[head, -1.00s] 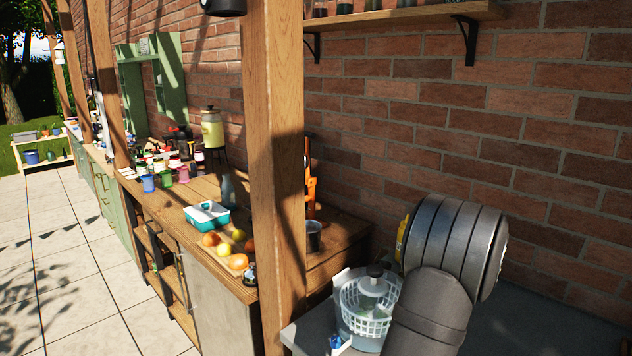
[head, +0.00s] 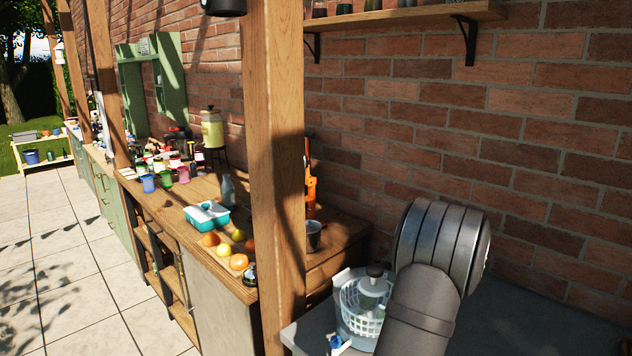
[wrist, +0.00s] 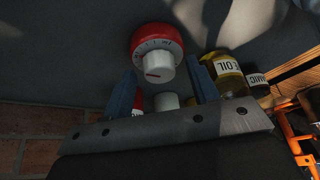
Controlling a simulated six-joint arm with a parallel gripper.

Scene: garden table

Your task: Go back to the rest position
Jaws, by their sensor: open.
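My gripper (wrist: 162,90) shows in the wrist view as two blue fingers set apart, open. Nothing is seen held between them. Beyond the fingers, a red round dial with a white knob (wrist: 158,66) rests against the dark grey surface (wrist: 60,50). In the head view my arm's dark links stand over the grey counter at the lower right, and the gripper itself is hidden there.
Near my arm stand a white basket (head: 352,309) in a clear bowl and a wooden post (head: 275,170). A bottle labelled OIL (wrist: 227,75) and another jar (wrist: 257,82) are close to the right finger. A brick wall (head: 560,110) rises behind.

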